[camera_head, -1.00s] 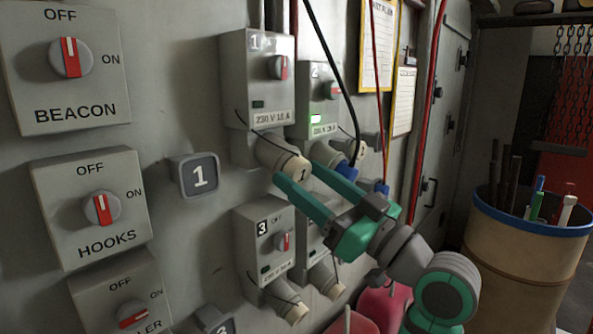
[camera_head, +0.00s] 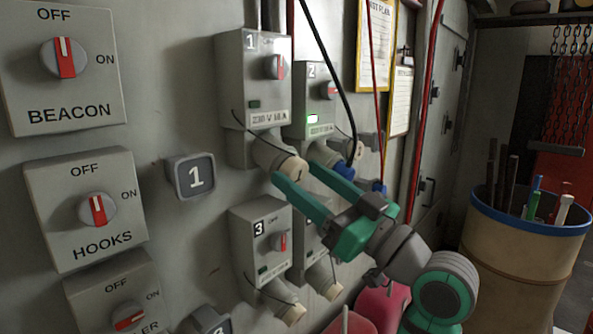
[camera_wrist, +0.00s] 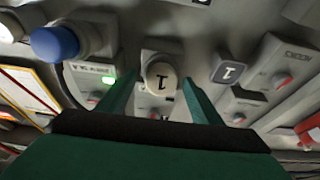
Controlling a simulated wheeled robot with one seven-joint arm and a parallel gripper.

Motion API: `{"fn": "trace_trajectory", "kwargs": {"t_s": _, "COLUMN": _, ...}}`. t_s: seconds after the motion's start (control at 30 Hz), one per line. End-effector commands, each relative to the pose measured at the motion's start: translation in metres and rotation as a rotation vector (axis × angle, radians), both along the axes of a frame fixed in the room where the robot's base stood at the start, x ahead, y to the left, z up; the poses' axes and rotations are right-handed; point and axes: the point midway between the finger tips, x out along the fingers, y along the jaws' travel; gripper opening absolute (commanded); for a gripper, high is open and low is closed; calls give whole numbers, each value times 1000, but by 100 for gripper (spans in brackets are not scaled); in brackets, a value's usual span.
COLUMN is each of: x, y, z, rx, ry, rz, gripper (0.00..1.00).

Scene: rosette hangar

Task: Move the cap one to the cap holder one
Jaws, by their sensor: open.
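Cap one (camera_head: 293,167) is a round beige cap marked 1, on the front end of the socket under switch box 1. In the wrist view cap one (camera_wrist: 160,83) appears upside down, framed between my fingers. My gripper (camera_head: 296,175) is open and empty, with its green fingertips just in front of and below the cap. The wrist view shows the fingers (camera_wrist: 158,100) on either side of it; contact cannot be told. Cap holder one (camera_head: 193,177) is a grey rounded square marked 1 on the wall, left of the socket. Cap holder one (camera_wrist: 229,72) is right of the cap in the wrist view.
Switch box 2 (camera_head: 315,100) with a blue plug (camera_head: 342,165) and black cable is close on the right. Box 3 (camera_head: 260,240) is below, with a beige-capped socket. A barrel (camera_head: 520,255) stands at right.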

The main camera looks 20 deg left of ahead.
Motion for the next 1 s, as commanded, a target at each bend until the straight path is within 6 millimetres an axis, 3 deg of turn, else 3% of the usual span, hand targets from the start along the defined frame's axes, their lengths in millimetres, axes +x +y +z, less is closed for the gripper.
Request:
{"fn": "trace_trajectory", "kwargs": {"t_s": 0.43, "x": -2, "y": 1, "z": 0, "rx": 0, "ry": 0, "rz": 0, "gripper": 59}}
{"fn": "trace_trajectory", "kwargs": {"t_s": 0.47, "x": -2, "y": 1, "z": 0, "rx": 0, "ry": 0, "rz": 0, "gripper": 57}}
{"fn": "trace_trajectory", "kwargs": {"t_s": 0.6, "x": -2, "y": -1, "z": 0, "rx": 0, "ry": 0, "rz": -2, "gripper": 24}}
{"fn": "trace_trajectory", "kwargs": {"t_s": 0.7, "x": -3, "y": 0, "z": 0, "rx": -1, "ry": -2, "rz": -1, "gripper": 4}}
{"fn": "trace_trajectory", "kwargs": {"t_s": 1.0, "x": -3, "y": -3, "z": -1, "rx": 0, "ry": 0, "rz": -2, "gripper": 3}}
